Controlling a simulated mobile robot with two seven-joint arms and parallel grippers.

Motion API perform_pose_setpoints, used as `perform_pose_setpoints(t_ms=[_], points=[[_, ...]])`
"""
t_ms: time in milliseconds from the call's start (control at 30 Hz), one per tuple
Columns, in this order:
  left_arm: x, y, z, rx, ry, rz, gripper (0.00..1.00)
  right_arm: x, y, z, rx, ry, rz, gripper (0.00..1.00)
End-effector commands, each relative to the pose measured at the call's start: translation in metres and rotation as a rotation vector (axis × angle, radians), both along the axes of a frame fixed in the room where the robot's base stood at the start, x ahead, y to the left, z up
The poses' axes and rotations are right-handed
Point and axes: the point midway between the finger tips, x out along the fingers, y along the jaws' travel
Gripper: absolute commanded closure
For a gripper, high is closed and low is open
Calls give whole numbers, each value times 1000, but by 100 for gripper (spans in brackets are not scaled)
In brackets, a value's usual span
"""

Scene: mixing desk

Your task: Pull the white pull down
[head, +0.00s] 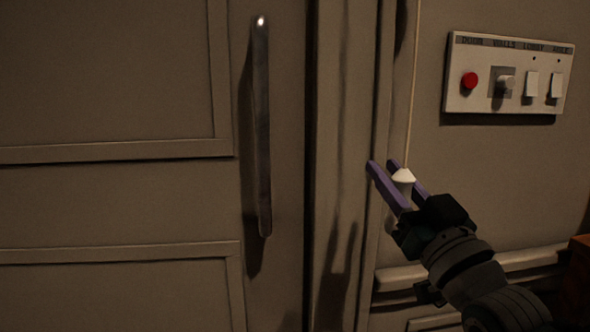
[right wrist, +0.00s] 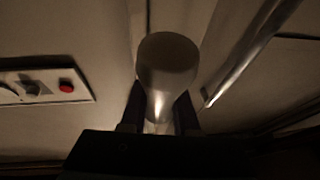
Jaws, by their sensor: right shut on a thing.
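The white pull (head: 403,177) is a small cone-shaped knob on the end of a pale cord (head: 413,80) that hangs straight down in front of the wall. My right gripper (head: 388,168) has its two purple fingers on either side of the pull and is shut on it. In the right wrist view the pull (right wrist: 166,75) sits between the dark fingers, with its wide rounded end towards the camera. My left gripper is in neither view.
A panelled door with a long upright metal handle (head: 262,130) fills the left. A white switch panel (head: 460,101) with a red button (head: 469,81), a knob and two switches is on the wall at upper right. A wooden thing (head: 578,270) stands at the lower right edge.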

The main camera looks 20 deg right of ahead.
Motion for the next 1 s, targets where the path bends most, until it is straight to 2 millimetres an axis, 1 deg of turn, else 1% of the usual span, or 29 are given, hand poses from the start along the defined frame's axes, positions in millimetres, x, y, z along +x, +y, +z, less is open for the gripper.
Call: perform_pose_setpoints(t_ms=[33,300,333,600,867,967,1000], points=[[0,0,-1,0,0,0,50,0,0,-3,1,5,-1,100],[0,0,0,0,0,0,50,0,0,-2,1,4,-1,100],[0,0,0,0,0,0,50,0,0,-2,0,4,0,70],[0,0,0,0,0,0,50,0,0,-1,0,1,0,40],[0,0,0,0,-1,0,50,-1,0,-1,0,0,0,40],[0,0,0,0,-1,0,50,-9,1,-5,0,2,0,40],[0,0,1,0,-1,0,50,-14,1,-7,0,3,0,40]])
